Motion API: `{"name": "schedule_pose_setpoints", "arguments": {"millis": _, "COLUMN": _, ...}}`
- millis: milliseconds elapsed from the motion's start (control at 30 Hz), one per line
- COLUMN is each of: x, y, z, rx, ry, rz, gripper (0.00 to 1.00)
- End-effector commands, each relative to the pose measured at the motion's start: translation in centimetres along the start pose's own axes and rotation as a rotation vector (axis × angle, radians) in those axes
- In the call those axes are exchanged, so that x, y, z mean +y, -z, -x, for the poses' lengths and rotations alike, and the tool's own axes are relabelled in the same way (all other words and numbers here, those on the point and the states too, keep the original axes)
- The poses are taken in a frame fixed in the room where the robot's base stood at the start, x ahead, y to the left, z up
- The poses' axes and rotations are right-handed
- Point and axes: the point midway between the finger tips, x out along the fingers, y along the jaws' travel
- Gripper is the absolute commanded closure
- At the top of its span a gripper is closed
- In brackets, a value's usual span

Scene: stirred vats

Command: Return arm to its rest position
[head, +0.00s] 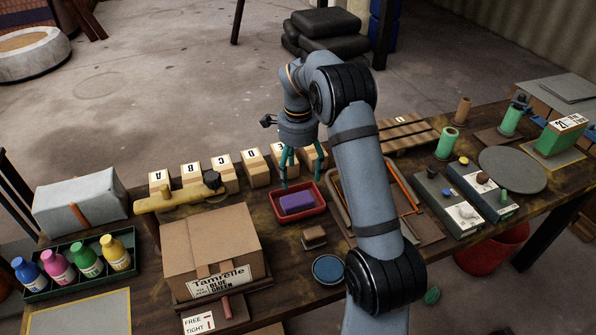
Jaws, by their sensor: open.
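My arm rises from the lower middle of the head view and bends over at the top, so that its wrist hangs above the table. My gripper (302,174) points down with its green fingers apart, and nothing shows between them. It is above and behind the red tray (272,208), which holds a purple block (297,203). The fingers overlap the lettered wooden blocks at the back in the picture. I cannot tell the exact height of the fingertips. My arm hides part of the table's middle.
A cardboard box (210,243), a yellow valve pipe (175,197) and a green rack (75,280) of coloured bottles stand at left. Control boxes (482,190), green cylinders (447,143) and a round grey plate (512,169) are at right. A red bucket (490,252) stands below the table.

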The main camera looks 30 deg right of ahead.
Motion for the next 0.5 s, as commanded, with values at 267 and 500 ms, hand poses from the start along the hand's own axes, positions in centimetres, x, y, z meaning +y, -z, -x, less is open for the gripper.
{"name": "schedule_pose_setpoints", "arguments": {"millis": 267, "x": 0.0, "y": 0.0, "z": -0.1, "rx": 0.0, "ry": 0.0, "rz": 0.0, "gripper": 0.27}}
{"name": "schedule_pose_setpoints", "arguments": {"millis": 500, "x": 0.1, "y": 0.0, "z": -2.3, "rx": 0.0, "ry": -0.003, "rz": 0.0, "gripper": 0.27}}
